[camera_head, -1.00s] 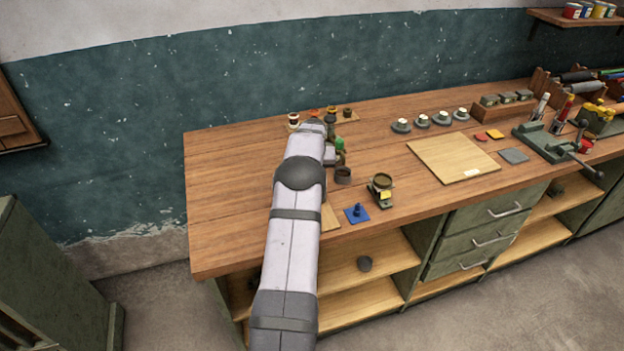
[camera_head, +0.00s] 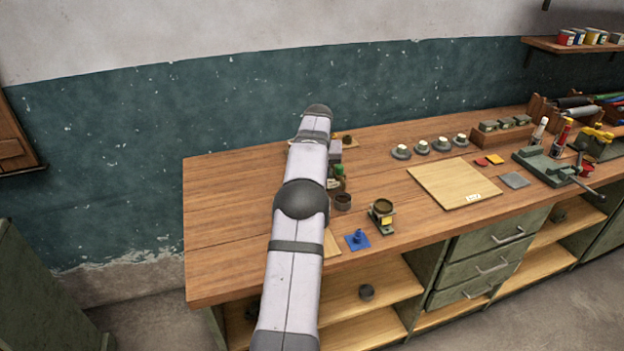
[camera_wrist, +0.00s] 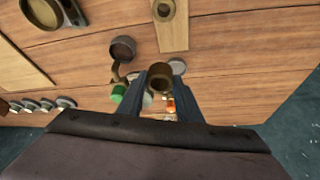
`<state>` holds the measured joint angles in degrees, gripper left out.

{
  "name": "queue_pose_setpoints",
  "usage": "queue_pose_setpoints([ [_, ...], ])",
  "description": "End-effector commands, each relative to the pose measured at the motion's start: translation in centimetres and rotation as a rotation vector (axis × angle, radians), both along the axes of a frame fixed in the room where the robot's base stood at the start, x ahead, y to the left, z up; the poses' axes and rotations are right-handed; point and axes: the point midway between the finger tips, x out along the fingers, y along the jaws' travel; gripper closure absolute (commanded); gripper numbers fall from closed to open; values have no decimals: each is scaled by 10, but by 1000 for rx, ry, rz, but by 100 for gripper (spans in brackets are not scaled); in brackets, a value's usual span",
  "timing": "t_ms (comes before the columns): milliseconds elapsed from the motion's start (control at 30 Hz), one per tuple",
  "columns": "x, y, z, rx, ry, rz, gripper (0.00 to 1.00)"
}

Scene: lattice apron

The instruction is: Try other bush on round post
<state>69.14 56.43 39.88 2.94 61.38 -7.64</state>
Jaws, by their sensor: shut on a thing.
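My gripper (camera_wrist: 165,78) is shut on a brownish ring-like bush (camera_wrist: 160,84) in the wrist view; the bush's open end shows between the two dark fingers. In the head view the gripper and bush are hidden behind my arm. A blue plate with a short upright blue post (camera_head: 358,238) lies near the table's front edge, right of my arm, apart from the gripper. A pale wooden strip (camera_wrist: 178,35) carries a ring-shaped piece (camera_wrist: 163,9) at the top of the wrist view. Another small dark ring (camera_head: 347,140) sits at the back of the table.
A large pale board (camera_head: 452,184) lies further right. The table's left part is clear.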

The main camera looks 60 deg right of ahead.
Motion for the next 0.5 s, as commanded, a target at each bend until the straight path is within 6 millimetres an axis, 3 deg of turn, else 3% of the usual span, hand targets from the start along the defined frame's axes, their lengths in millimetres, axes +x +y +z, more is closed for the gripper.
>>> queue_pose_setpoints([
  [67, -7, -5, 15, -6, -2, -12, 95],
  [500, -31, -16, 55, -5, -2, -52, 95],
])
